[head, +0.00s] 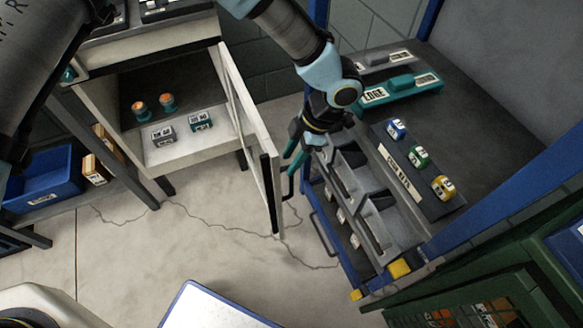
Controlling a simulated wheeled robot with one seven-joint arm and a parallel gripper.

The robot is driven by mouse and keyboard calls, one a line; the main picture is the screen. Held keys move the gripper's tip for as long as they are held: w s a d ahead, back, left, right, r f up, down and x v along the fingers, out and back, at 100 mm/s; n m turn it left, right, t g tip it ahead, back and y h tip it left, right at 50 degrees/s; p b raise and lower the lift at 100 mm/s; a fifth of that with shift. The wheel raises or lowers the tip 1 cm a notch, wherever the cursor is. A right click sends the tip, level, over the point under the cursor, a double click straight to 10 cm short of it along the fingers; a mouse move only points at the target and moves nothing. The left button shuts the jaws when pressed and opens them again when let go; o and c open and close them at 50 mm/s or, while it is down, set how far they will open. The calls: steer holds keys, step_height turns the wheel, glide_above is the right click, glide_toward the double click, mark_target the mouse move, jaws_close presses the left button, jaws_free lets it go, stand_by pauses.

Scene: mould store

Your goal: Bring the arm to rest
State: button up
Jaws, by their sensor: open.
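My arm comes down from the top of the head view, its light-blue and dark links bent at an elbow. My gripper (291,171), with teal fingers, is at its lower end. It is open, and I see nothing between its fingers. It hangs between the free edge of the open white cabinet door (246,115) and the grey drawers (350,178) of the blue-framed bench. The fingers overlap the door edge in the picture; I cannot tell whether they touch it.
The open cabinet (148,93) holds two orange-topped pieces and two small labelled blocks. The dark bench top (462,130) bears teal and grey labelled pieces and a board with blue, green and yellow blocks. A blue bin (48,182) stands left. Cracked floor (180,250) is clear in the middle.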

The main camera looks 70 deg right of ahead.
steer(key=shift+r, duration=0.35)
stand_by(0.3)
